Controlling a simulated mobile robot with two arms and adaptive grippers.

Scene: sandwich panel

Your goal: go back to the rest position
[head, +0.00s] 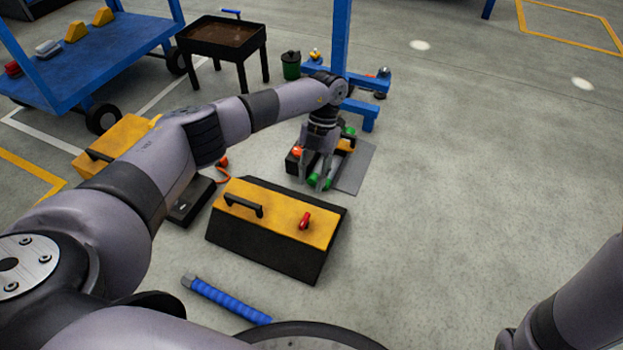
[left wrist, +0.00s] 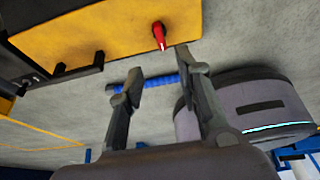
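My left arm reaches from the left across the head view, over a yellow-topped black box (head: 282,212). My left gripper (head: 314,180) points down beyond the far right corner of that box, beside a small cluster of green, orange and black parts (head: 347,142). In the left wrist view the fingers of my left gripper (left wrist: 160,70) stand apart with nothing between them. The box's yellow top (left wrist: 110,28) and its red knob (left wrist: 159,36) show beyond the fingers. My right arm shows only in part at the lower right of the head view. Its gripper is out of frame.
A blue cart (head: 105,55) and a dark tray table (head: 222,38) stand at the back left. A blue post (head: 340,40) rises behind the gripper. A blue-handled tool (head: 228,299) lies on the floor in front of the box. The floor on the right is clear.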

